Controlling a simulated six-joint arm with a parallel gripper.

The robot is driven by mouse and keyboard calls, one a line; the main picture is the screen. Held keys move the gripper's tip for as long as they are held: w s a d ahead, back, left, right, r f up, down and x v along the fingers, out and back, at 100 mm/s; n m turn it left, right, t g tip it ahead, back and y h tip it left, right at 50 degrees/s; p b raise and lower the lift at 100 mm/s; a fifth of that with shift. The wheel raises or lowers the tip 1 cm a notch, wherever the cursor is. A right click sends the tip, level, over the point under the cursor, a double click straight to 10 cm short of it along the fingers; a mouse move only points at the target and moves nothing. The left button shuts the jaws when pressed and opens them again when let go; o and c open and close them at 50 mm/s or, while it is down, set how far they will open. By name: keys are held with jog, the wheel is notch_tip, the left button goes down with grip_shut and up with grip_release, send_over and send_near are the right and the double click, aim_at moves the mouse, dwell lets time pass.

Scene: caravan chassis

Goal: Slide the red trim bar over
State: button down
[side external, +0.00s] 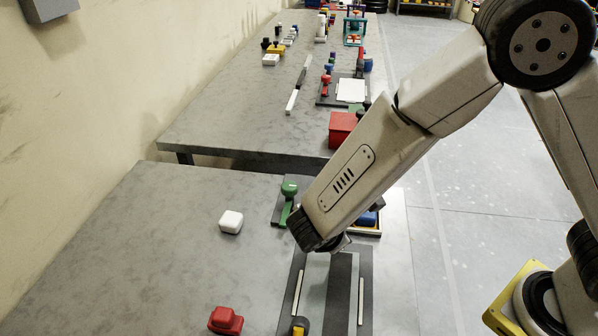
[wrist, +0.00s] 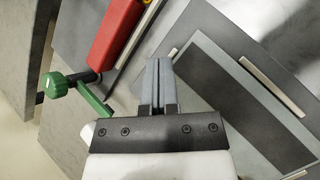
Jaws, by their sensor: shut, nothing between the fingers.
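The red trim bar (wrist: 113,34) shows in the wrist view at upper left, lying at a slant beside a pale strip on a dark panel. In the side view I cannot make it out; my forearm covers that spot. My gripper (wrist: 158,68) is shut and empty. In the picture its fingertips are to the right of and below the red bar, with a gap between them. I cannot judge the height of the fingertips. In the side view my wrist hides the fingers.
A green lever (side external: 289,191) stands by the panel; it also shows left of the fingers in the wrist view (wrist: 75,87). A white block (side external: 231,222) and a red block (side external: 226,320) sit on the grey table (side external: 140,260). A panel with pale rails (side external: 298,292) lies in front.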

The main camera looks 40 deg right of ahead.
jog(key=m, duration=0.2)
jog(key=d+m+g, duration=0.1)
jog(key=r+m+y, duration=0.1)
jog(key=m, duration=0.1)
jog(key=shift+d+m+g, duration=0.15)
jog(key=shift+m+g, duration=0.15)
jog(key=shift+g, duration=0.1)
jog(key=m, duration=0.1)
jog(key=m+y, duration=0.1)
jog(key=m, duration=0.1)
jog(key=r+m+g+y, duration=0.1)
jog(key=m, duration=0.1)
jog(key=shift+w+d, duration=0.2)
jog(key=shift+d, duration=0.05)
jog(key=m, duration=0.2)
jog(key=y, duration=0.1)
jog(key=shift+w+r+m, duration=0.25)
jog(key=shift+m, duration=0.15)
jog(key=w+r+m+y, duration=0.1)
jog(key=m, duration=0.2)
jog(key=r+m+y, duration=0.1)
jog(key=m, duration=0.2)
jog(key=w+r+m+y, duration=0.1)
jog(key=m, duration=0.1)
jog(key=shift+w+d+m+y, duration=0.2)
jog(key=shift+w+m+y, duration=0.1)
jog(key=shift+m, duration=0.1)
